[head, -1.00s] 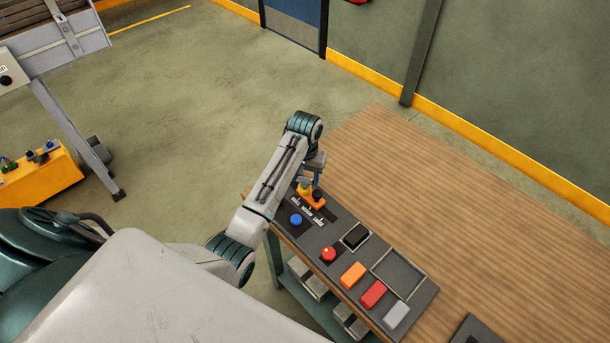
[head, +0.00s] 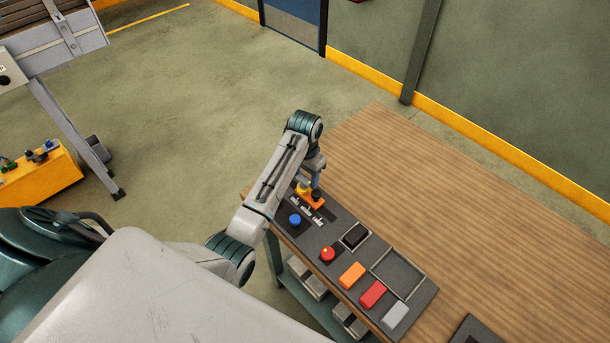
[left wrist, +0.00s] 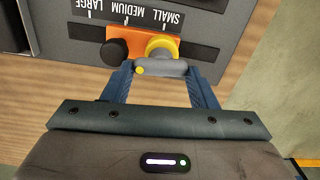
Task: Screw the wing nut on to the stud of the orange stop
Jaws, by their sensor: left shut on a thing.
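The orange stop (left wrist: 131,36) lies on the dark panel beside the SMALL, MEDIUM and LARGE labels; it also shows in the head view (head: 318,204). It carries a black knob (left wrist: 114,51) and a round yellow part (left wrist: 161,46). The wing nut (left wrist: 169,69) looks like a grey bar with a yellow dot at one end, right at the yellow part. My left gripper (left wrist: 160,70) is shut on the wing nut, one blue finger at each end. The stud is hidden, so I cannot tell how far the nut is on it. My right gripper is not in view.
The panel (head: 319,265) runs along the bench's near edge. It bears a blue button (head: 295,220), a red knob (head: 327,254), and orange (head: 352,275), red (head: 373,294) and grey (head: 395,315) blocks. The wooden bench top (head: 430,190) is largely clear.

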